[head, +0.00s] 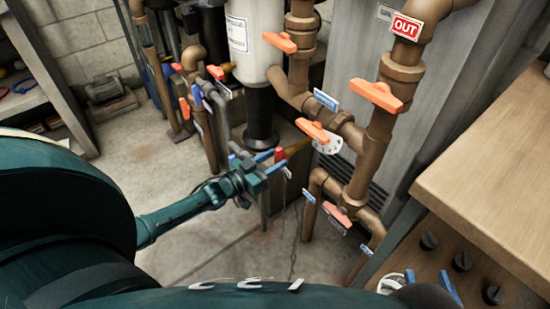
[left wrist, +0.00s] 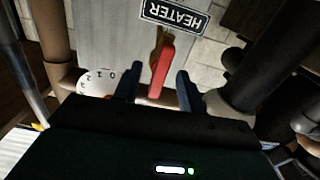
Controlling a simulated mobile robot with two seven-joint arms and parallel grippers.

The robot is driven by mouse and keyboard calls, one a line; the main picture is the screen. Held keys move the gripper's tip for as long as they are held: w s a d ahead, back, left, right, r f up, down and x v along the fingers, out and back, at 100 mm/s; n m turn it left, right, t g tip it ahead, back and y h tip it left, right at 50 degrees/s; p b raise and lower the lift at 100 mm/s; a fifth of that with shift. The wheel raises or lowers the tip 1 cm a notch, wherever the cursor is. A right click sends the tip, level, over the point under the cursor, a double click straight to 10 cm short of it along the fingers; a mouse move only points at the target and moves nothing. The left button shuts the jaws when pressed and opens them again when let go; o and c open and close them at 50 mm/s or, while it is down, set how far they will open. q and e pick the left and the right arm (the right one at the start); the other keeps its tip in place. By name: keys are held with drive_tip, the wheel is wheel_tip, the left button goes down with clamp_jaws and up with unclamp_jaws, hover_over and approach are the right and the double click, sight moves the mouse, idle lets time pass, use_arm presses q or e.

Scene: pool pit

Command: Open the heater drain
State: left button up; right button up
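A red handle (left wrist: 162,70) stands between the two dark fingers of my left gripper (left wrist: 158,88) in the left wrist view, with a visible gap on each side. A small brass-coloured part shows at the handle's far end. A black "HEATER" label (left wrist: 175,15) appears upside down just beyond it. In the head view, my left gripper (head: 268,163) reaches in among the pipes, and the red handle (head: 279,155) shows at its fingertips. My right gripper (head: 430,281) is partly visible at the bottom right, its two blue fingers apart, with nothing seen between them.
Brown pipes (head: 371,150) with several orange valve handles (head: 377,95) stand right of my left gripper. A white tank (head: 255,45) on a black base (head: 261,118) is behind it. A wooden bench (head: 490,160) with black knobs fills the right. Bare floor (head: 165,165) lies at left.

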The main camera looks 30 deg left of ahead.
use_arm(q)
drive_tip(key=shift+s, duration=0.25)
drive_tip(key=p+v, duration=0.3)
drive_tip(key=v, duration=0.3)
drive_tip(key=shift+s+a, duration=0.15)
drive_tip(key=shift+s, duration=0.05)
idle(0.4)
